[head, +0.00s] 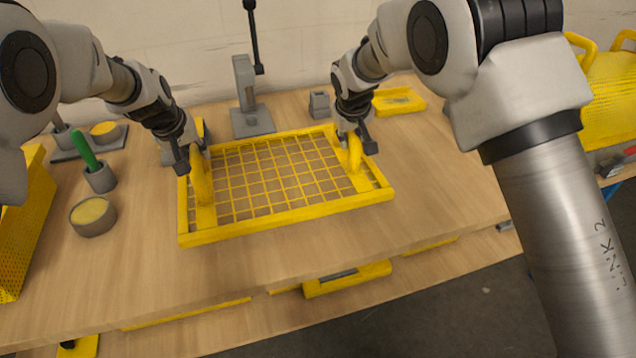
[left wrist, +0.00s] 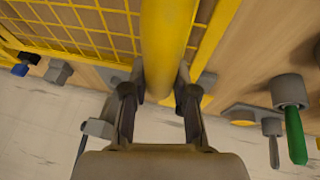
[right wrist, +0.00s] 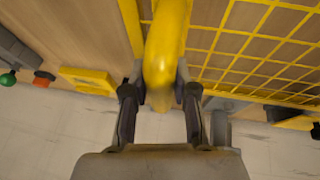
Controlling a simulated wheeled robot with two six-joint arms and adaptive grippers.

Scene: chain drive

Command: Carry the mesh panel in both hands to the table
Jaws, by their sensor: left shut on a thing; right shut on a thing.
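The mesh panel is a yellow rectangular frame (head: 290,219) with a wire grid and a raised handle near each short side. In the head view it lies flat on or just over the wooden table (head: 270,262); I cannot tell whether it touches. My left gripper (head: 196,160) is shut on the left handle (head: 202,185), which also shows between the fingers in the left wrist view (left wrist: 165,45). My right gripper (head: 355,140) is shut on the right handle (head: 355,155), also seen in the right wrist view (right wrist: 165,50). The handles' far ends are partly hidden by the grippers.
A grey stand (head: 252,118) and a small grey block (head: 319,105) are behind the panel. A cup with a green-handled tool (head: 100,178) and a round tin (head: 93,216) stand left. A yellow tray (head: 398,101) lies back right. Bare table lies in front and right.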

